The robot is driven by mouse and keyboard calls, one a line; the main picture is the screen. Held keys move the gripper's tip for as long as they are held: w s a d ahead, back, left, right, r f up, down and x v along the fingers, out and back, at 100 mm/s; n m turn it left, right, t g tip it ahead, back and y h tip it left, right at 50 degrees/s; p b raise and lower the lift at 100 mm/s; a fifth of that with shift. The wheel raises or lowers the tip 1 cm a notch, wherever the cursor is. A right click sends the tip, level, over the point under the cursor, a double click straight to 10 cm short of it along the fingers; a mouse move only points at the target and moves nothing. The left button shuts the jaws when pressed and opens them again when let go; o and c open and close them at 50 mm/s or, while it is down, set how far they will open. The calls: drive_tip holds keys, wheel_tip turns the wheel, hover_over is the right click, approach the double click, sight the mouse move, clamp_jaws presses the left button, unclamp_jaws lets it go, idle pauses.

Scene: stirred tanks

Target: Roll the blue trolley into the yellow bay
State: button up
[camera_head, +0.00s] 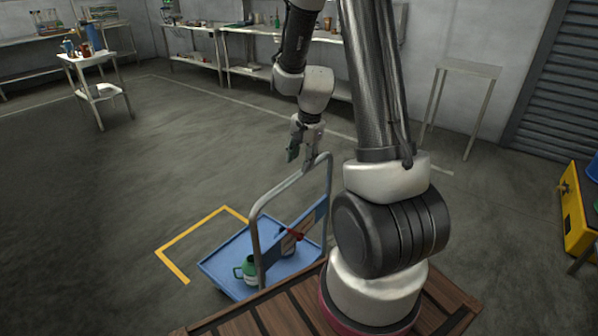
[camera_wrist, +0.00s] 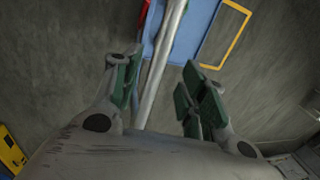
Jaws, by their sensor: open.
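The blue trolley (camera_head: 222,267) stands on the floor just beyond my wooden base top, with a grey tubular push handle (camera_head: 257,232) rising from its near side. The yellow bay (camera_head: 190,238) is a painted floor outline; the trolley covers part of its right side. My gripper (camera_head: 302,160) is open above the handle's top bar, near its right end. In the wrist view, the handle bar (camera_wrist: 160,68) runs up between the spread fingers (camera_wrist: 158,92), with the blue deck (camera_wrist: 188,30) and yellow line (camera_wrist: 233,38) beyond. I cannot tell whether the fingers touch the bar.
A green-and-white jug (camera_head: 249,269) and a red-topped container (camera_head: 289,243) ride on the trolley. A white side table (camera_head: 100,93) with bottles stands back left. Benches (camera_head: 245,70) line the wall. A yellow cabinet (camera_head: 577,215) stands right. The floor left of the bay is clear.

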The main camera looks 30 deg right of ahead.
sight(298, 173)
drive_tip(key=f, duration=0.3)
drive_tip(key=w+f, duration=0.1)
drive_tip(key=f, duration=0.1)
drive_tip(key=shift+a+f, duration=0.25)
drive_tip(key=shift+f, duration=0.05)
clamp_jaws()
